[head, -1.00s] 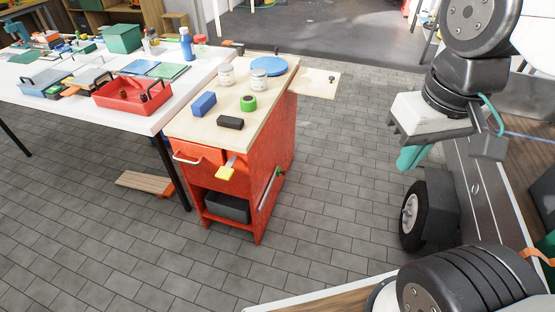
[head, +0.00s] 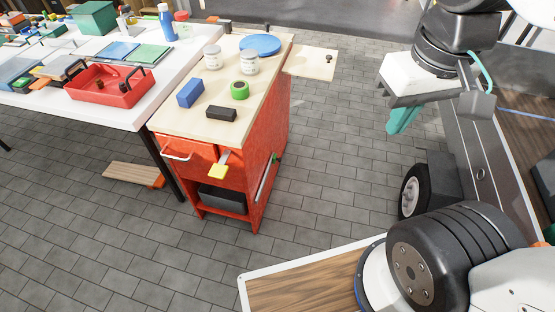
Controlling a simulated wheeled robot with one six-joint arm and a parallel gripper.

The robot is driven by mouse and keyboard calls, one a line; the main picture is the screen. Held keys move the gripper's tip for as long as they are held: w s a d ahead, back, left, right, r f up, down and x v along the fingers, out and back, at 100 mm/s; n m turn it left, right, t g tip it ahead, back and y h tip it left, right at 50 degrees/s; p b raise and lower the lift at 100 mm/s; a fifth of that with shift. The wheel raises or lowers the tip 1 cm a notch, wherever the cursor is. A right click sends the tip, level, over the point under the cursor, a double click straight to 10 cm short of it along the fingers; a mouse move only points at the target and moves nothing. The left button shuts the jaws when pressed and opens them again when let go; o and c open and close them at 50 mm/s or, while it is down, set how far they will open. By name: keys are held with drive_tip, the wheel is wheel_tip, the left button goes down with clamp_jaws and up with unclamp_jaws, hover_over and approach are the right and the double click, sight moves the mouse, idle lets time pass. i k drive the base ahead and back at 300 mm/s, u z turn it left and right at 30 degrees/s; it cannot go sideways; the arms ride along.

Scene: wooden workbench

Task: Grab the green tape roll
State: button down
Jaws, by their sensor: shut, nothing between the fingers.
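The green tape roll (head: 240,90) lies on the wooden top of the red workbench cabinet (head: 211,128). A black block (head: 221,114) is just in front of it and a white jar (head: 250,66) just behind it. My gripper (head: 402,120), with teal fingers, hangs in the air at the right, well away from the cabinet. Its fingers are together and hold nothing. Floor lies between the gripper and the cabinet.
A blue block (head: 190,93), a second white jar (head: 213,58) and a blue disc (head: 260,45) share the cabinet top. A white table (head: 110,116) with a red tray (head: 107,97) stands at the left. A brush with a yellow end (head: 219,172) sticks out at the cabinet's front.

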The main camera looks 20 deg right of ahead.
sight(239, 88)
drive_tip(key=k, duration=0.5)
drive_tip(key=u, duration=1.7)
drive_tip(key=i, duration=2.3)
drive_tip(key=z, duration=2.15)
